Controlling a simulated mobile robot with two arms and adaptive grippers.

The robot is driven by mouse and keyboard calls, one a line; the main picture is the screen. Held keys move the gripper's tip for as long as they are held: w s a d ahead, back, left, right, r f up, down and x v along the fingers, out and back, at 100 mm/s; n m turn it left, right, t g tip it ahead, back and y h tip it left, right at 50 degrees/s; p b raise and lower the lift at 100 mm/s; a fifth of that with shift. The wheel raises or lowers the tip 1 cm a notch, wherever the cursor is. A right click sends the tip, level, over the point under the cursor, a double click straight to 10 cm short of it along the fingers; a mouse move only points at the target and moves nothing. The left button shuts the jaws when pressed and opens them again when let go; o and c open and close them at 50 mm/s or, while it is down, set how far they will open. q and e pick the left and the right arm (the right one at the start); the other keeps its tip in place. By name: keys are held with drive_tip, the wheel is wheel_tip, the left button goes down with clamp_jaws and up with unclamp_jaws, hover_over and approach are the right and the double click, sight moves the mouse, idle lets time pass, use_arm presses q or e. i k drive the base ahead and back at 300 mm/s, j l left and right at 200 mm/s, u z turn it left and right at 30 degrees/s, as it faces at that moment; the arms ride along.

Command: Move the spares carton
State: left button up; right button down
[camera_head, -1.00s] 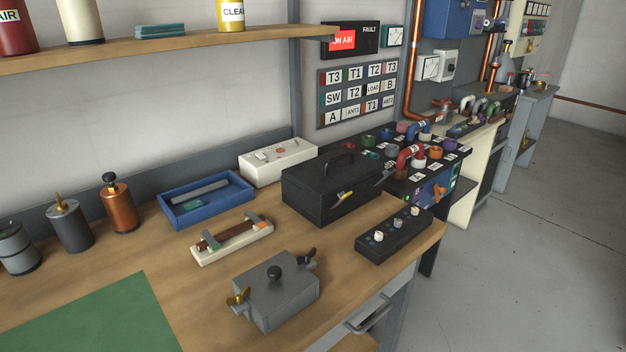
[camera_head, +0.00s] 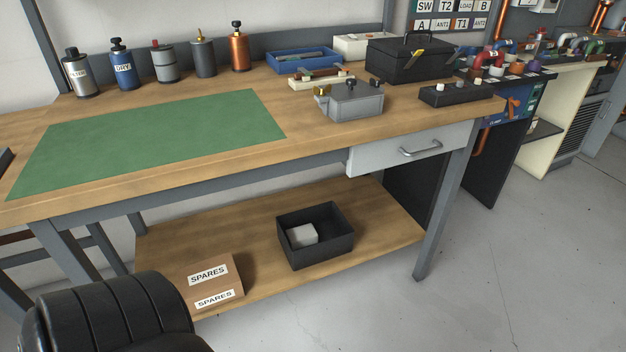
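The spares carton (camera_head: 213,281) is a small brown cardboard box with white SPARES labels on its top and front. It sits on the left part of the workbench's lower wooden shelf (camera_head: 345,222), near the shelf's front edge. Its lower left is close to a black rounded, ribbed shape in the picture's bottom left corner. Neither of my grippers is in view.
An open black bin (camera_head: 316,242) with a pale block inside stands right of the carton on the shelf. The benchtop above holds a green mat (camera_head: 150,133), canisters, a grey metal box (camera_head: 351,101) and a black toolbox (camera_head: 408,62). Floor (camera_head: 510,270) at right is clear.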

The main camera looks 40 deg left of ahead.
sight(209, 284)
drive_tip(key=l, duration=0.1)
drive_tip(key=u, duration=2.25)
drive_tip(key=k+j, duration=0.05)
drive_tip(key=j, duration=0.05)
